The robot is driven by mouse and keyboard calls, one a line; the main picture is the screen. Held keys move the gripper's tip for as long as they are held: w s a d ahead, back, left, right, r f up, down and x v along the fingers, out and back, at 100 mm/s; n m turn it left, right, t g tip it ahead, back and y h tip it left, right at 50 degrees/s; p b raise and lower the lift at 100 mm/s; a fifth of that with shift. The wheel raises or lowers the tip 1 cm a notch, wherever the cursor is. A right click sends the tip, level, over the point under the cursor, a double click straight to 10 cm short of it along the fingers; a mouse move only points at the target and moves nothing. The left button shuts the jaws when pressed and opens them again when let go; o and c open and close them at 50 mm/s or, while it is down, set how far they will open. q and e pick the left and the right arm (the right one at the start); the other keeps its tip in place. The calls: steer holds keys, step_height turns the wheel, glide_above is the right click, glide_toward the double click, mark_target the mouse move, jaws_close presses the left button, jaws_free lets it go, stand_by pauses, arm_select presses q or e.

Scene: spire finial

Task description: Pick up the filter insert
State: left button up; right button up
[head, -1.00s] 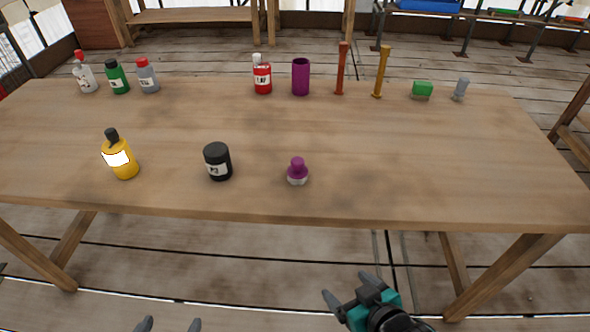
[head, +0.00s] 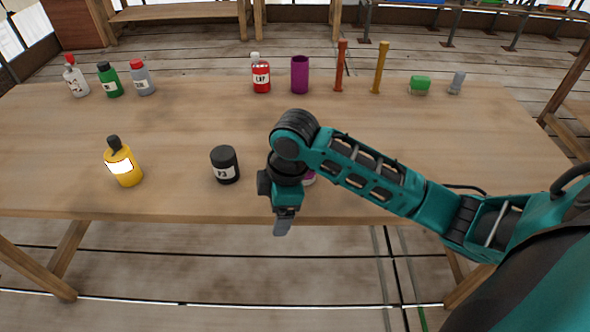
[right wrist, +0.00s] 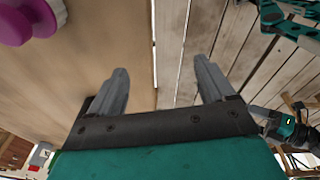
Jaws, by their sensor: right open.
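A small purple knob-shaped piece, which I take to be the filter insert (right wrist: 12,24), shows at the upper left corner of the right wrist view, cut off by the frame. In the head view only a sliver of the filter insert (head: 309,178) shows behind my right arm. My right gripper (head: 283,228) points down near the table's front edge, beside the insert and apart from it. In the right wrist view the fingers of my right gripper (right wrist: 160,66) are spread with nothing between them. A small teal and grey part at that view's right edge looks like my left gripper (right wrist: 268,114); its fingers are unclear.
On the wooden table (head: 420,150), a black jar (head: 225,166) and a yellow bottle (head: 123,164) stand left of my right gripper. A purple tube (head: 299,75), a red bottle (head: 261,76) and several other items line the back edge.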

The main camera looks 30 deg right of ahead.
steer(key=w+d+r+n+g+h, duration=0.1)
steer(key=w+d+r+n, duration=0.1)
steer(key=w+d+r, duration=0.75)
steer(key=f, duration=0.3)
steer(key=s+d+f+b, duration=0.1)
steer(key=f, duration=0.7)
steer(key=shift+s+d+f+b, duration=0.2)
steer(key=shift+s+d+b, duration=0.1)
steer(key=shift+s+d, duration=0.1)
steer(key=shift+c, duration=0.3)
steer(key=c, duration=1.1)
step_height(320, 180, up, 20)
steer(key=p, duration=0.2)
steer(key=shift+p, duration=0.3)
steer(key=shift+c, duration=0.2)
